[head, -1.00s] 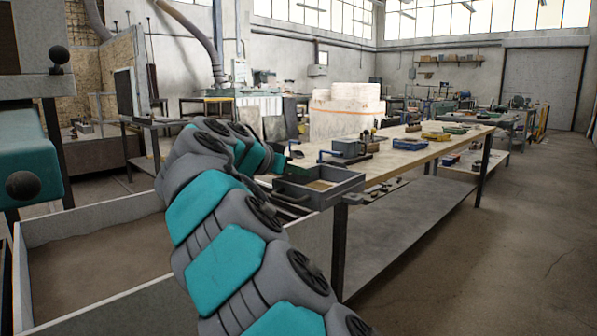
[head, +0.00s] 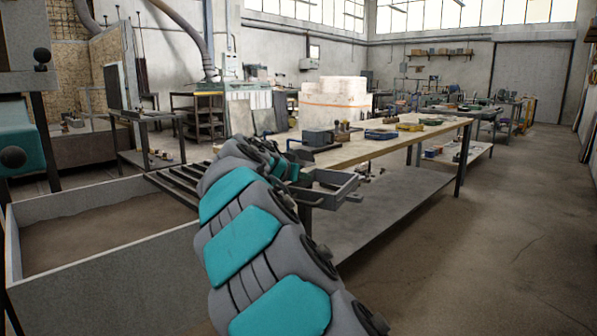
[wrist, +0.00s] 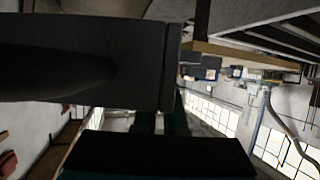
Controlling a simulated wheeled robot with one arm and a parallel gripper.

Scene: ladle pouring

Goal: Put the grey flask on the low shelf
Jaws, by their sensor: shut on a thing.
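The grey flask (head: 335,194), an open rectangular frame with a handle-like lug, is at the near end of the workbench in the head view. My gripper (head: 303,174) is shut on it, mostly hidden behind my arm. In the wrist view the flask (wrist: 85,70) shows as a large dark wall close to the camera, with my dark fingers (wrist: 160,118) against it. I cannot tell how far the flask is from the bench edge.
The workbench top (head: 375,150) carries a grey box (head: 318,138), a blue tray (head: 381,134) and other small items. Bench legs (head: 461,160) bound the shelf. A sand-filled bin (head: 110,265) stands at the left. The floor (head: 490,230) at the right is clear.

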